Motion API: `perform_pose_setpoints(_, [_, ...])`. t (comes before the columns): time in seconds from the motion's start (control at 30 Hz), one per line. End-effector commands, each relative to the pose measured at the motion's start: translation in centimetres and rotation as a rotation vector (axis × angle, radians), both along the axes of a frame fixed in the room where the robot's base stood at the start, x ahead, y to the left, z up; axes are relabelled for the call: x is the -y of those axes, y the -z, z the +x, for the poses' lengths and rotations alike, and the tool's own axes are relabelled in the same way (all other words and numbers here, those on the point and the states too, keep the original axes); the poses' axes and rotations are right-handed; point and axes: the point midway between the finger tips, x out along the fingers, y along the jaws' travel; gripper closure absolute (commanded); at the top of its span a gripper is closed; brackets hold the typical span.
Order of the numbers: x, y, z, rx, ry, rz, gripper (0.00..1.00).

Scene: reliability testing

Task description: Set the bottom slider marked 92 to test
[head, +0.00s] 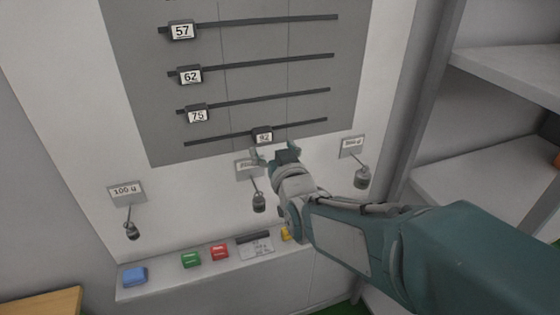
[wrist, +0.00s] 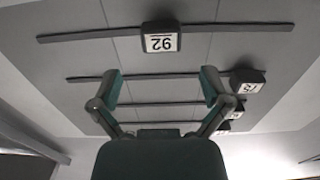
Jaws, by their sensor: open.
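The bottom slider marked 92 (head: 264,135) sits on the lowest dark rail (head: 310,124), about midway along it, on a grey panel (head: 240,90). In the wrist view the picture is upside down, and the slider 92 (wrist: 161,37) shows ahead of the fingertips. My gripper (head: 275,154) is just below the slider in the head view. In the wrist view my gripper (wrist: 161,85) has its two fingers spread wide with nothing between them. The fingers look apart from the slider.
Sliders 75 (head: 197,115), 62 (head: 189,75) and 57 (head: 181,31) sit on rails above, near their left ends. Small weights hang below, one under a 100 g label (head: 126,191). A ledge holds blue (head: 134,276), green (head: 191,260) and red (head: 219,252) blocks. Shelves (head: 500,75) stand right.

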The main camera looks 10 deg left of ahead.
Motion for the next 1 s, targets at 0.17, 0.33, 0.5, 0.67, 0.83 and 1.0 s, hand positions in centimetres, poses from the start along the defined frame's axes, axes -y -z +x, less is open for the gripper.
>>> perform_pose_setpoints(0.17, [1.7, 0.0, -2.7, 0.001, 0.0, 0.001, 0.03])
perform_pose_setpoints(0.33, [2.6, 0.0, -4.3, 0.0, 0.0, 0.0, 0.03])
perform_pose_setpoints(0.5, [2.9, 0.1, -4.8, -0.001, 0.0, -0.001, 0.03])
perform_pose_setpoints(0.67, [3.0, 0.1, -4.8, -0.001, 0.0, -0.001, 0.03])
perform_pose_setpoints(0.83, [3.0, 0.1, -4.7, 0.0, 0.001, 0.0, 0.03])
perform_pose_setpoints(1.0, [4.5, 0.2, -4.6, -0.042, 0.028, -0.025, 0.03])
